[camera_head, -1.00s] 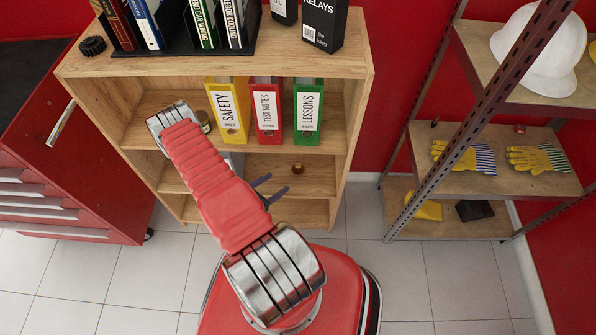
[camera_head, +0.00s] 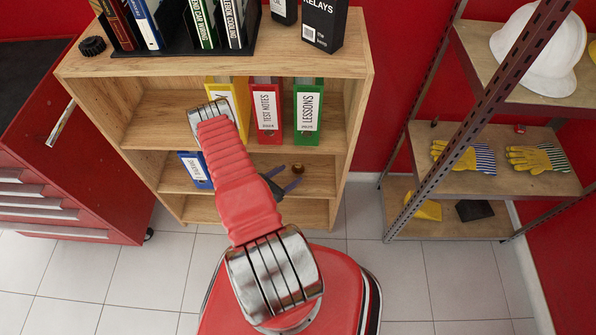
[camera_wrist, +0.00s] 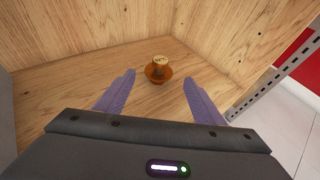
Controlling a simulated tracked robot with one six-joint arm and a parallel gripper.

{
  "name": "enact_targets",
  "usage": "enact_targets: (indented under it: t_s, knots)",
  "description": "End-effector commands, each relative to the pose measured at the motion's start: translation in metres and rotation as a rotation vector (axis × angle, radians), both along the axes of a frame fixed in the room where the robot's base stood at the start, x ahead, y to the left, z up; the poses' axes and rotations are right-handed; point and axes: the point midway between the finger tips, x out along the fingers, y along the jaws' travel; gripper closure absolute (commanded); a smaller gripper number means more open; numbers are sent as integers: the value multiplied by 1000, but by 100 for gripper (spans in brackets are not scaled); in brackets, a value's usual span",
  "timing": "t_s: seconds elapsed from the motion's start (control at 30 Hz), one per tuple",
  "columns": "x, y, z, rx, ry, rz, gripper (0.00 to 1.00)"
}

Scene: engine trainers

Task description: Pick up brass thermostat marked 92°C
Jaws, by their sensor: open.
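A small brass thermostat (camera_wrist: 158,70) stands upright on a wooden shelf in the wrist view. It has a wider flange and a pale marked top, but the marking is too small to read. It also shows in the head view (camera_head: 297,169) on the lower shelf of the bookcase, just right of my gripper. My gripper (camera_wrist: 158,88) is open and empty in the wrist view, its two fingers pointing toward the thermostat, which lies beyond the fingertips and between their lines. In the head view my gripper (camera_head: 290,178) shows partly behind my arm.
The wooden bookcase (camera_head: 345,120) has side walls close around the shelf. Yellow, red (camera_head: 267,110) and green (camera_head: 308,110) binders stand on the shelf above. A blue binder (camera_head: 195,169) stands left on the lower shelf. A metal rack (camera_head: 437,170) stands to the right.

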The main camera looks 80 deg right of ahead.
Motion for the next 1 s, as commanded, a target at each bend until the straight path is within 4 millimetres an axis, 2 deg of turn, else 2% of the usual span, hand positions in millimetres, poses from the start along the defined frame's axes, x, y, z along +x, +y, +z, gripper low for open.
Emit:
enact_targets:
  t_s: [0.37,0.7,1.0]
  knots:
    - [-2,-3,-2,0,0,-1,37]
    - [-17,-35,-16,-1,-1,-3,37]
    - [-20,-43,-20,0,0,1,37]
